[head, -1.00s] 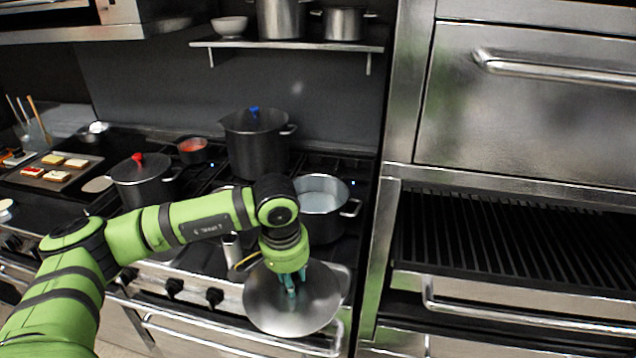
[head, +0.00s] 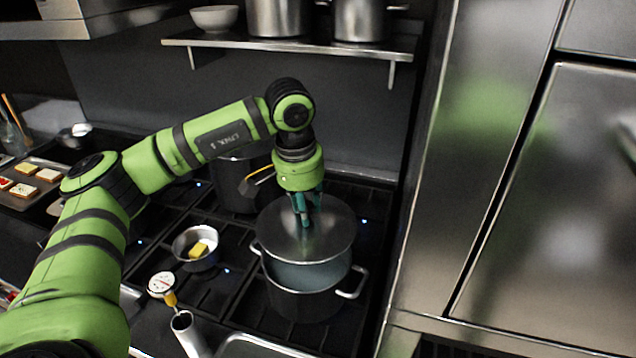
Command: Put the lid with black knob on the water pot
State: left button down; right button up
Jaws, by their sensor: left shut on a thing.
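My left gripper (head: 304,217) is shut on the lid (head: 325,240), a round steel disc. The fingers cover its knob, so the knob's colour cannot be seen. The lid is held roughly level over the water pot (head: 300,303), a dark pot with two steel handles on the stove. Pale water and the inner wall show below the lid's front edge, so the lid appears raised above the rim. The pot's back rim is hidden by the lid. My right gripper is not in view.
A small pan (head: 195,250) with a yellow block stands left of the pot. A tall dark pot (head: 235,180) is behind, partly hidden by my arm. A shelf (head: 300,47) with pots hangs above. A steel cabinet wall (head: 470,180) is close on the right.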

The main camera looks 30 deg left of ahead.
aim_at(305, 229)
pick_arm(q)
jog(key=shift+w, duration=0.15)
jog(key=shift+s+f+b, duration=0.3)
jog(key=shift+s+b, duration=0.1)
jog(key=shift+s, duration=0.15)
jog(key=shift+s+d+f, duration=0.1)
jog(key=shift+f, duration=0.2)
jog(key=f+b, duration=0.2)
jog(key=f, duration=0.1)
jog(key=f+b, duration=0.1)
jog(key=shift+w+f, duration=0.25)
jog(key=shift+f, duration=0.05)
jog(key=shift+f+b, duration=0.6)
jog(key=shift+b, duration=0.15)
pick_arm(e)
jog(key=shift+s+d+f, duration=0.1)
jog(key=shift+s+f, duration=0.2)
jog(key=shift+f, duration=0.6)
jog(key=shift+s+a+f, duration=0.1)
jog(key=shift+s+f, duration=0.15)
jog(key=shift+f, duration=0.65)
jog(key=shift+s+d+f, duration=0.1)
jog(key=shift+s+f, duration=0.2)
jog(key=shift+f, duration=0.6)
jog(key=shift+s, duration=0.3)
